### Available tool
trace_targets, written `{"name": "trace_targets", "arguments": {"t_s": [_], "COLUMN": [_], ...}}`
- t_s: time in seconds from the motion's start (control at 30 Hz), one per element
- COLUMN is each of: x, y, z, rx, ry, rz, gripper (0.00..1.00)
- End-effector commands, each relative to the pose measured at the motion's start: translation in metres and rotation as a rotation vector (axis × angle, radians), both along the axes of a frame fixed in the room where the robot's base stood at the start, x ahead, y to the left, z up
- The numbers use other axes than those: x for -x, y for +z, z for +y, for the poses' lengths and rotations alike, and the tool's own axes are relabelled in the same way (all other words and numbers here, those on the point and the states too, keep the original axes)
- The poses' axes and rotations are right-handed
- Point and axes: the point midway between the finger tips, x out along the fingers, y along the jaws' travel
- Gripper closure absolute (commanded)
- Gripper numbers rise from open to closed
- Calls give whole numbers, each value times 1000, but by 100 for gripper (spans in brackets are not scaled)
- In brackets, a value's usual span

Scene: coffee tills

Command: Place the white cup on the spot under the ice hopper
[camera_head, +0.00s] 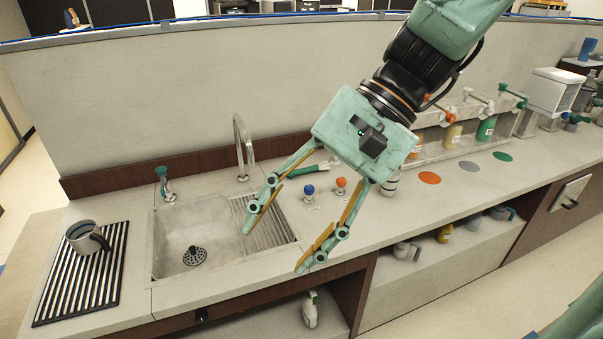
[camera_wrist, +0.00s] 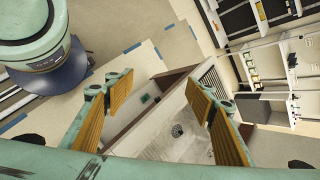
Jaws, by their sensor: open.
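A whitish cup (camera_head: 403,250) with a handle stands on the lower shelf under the counter, at the left end of a row of cups. The white box-shaped hopper (camera_head: 553,90) stands at the far right of the counter; it looks like the ice hopper. The surface directly under it is hard to make out. My gripper (camera_head: 272,250) is open and empty, above the counter's front edge by the sink, left of the whitish cup and apart from it. Its two spread fingers show in the wrist view (camera_wrist: 159,80), with the sink between them. The cup cannot be made out there.
A dark cup (camera_head: 84,236) stands on a striped mat (camera_head: 60,300) left of the sink (camera_head: 180,230). A faucet (camera_head: 243,145) rises behind it. Orange (camera_head: 429,178), grey (camera_head: 468,166) and green (camera_head: 502,156) spots lie before the dispensers. A yellow cup (camera_head: 445,233) stands beside the whitish one.

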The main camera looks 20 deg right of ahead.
Motion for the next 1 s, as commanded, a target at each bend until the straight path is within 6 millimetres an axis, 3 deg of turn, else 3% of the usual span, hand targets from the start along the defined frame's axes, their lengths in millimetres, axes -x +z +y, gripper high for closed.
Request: {"name": "trace_targets", "arguments": {"t_s": [0.53, 1.0], "x": [-82, -162], "y": [-11, -26], "z": [-14, -67], "rx": [-312, -573], "ry": [-296, -571], "rz": [133, 193], "gripper": [50, 50]}}
